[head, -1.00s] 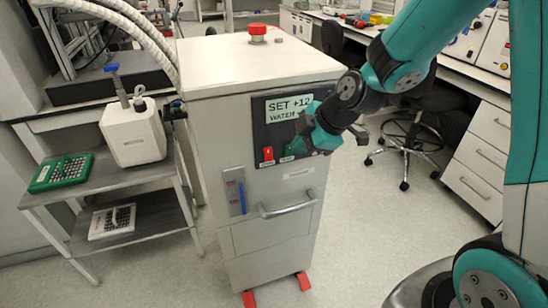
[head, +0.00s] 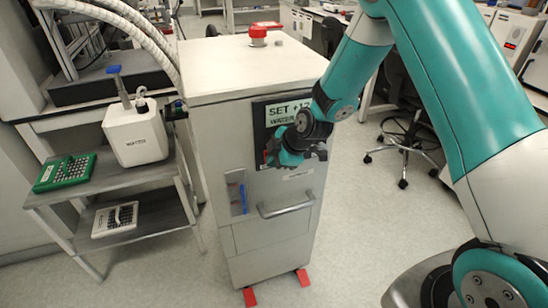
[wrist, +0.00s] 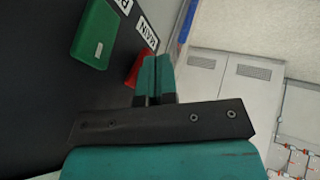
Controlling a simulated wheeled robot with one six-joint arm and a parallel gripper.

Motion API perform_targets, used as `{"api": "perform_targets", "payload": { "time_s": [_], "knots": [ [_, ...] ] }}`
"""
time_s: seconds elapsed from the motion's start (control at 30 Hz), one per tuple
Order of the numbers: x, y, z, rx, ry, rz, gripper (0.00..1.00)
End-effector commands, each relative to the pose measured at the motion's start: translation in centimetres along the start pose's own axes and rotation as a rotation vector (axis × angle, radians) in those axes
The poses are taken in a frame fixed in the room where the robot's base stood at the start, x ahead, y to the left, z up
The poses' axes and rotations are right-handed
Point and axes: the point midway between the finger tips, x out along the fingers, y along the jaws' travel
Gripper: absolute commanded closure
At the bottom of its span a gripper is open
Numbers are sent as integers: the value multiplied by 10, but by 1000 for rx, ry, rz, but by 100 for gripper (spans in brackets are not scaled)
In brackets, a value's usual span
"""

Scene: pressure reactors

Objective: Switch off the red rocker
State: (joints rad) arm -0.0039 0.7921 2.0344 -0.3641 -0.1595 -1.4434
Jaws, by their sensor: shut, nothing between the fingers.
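The red rocker (wrist: 133,70) shows in the wrist view on a dark panel, partly hidden behind my fingers. I cannot tell which way it is tipped. A "MAIN" label (wrist: 146,34) is beside it. A green rocker (wrist: 95,34) with a pale mark sits to its left. My gripper (wrist: 157,60) is shut and empty, its fingertips over or close beside the red rocker; contact cannot be told. In the head view my gripper (head: 270,160) is in front of the lower panel and hides most of both rockers.
The panel is on a grey cabinet (head: 265,245) with a display (head: 284,112) reading "SET +1", partly covered by my arm. A handle (head: 287,208) sticks out below. A shelf cart (head: 150,177) stands at left; a chair is at right.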

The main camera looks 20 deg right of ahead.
Motion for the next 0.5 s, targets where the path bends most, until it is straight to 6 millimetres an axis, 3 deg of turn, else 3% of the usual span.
{"api": "perform_targets", "payload": {
  "time_s": [0.5],
  "knots": [
    [12, -1, 4, -29, 15, 76, 100]
  ]
}}
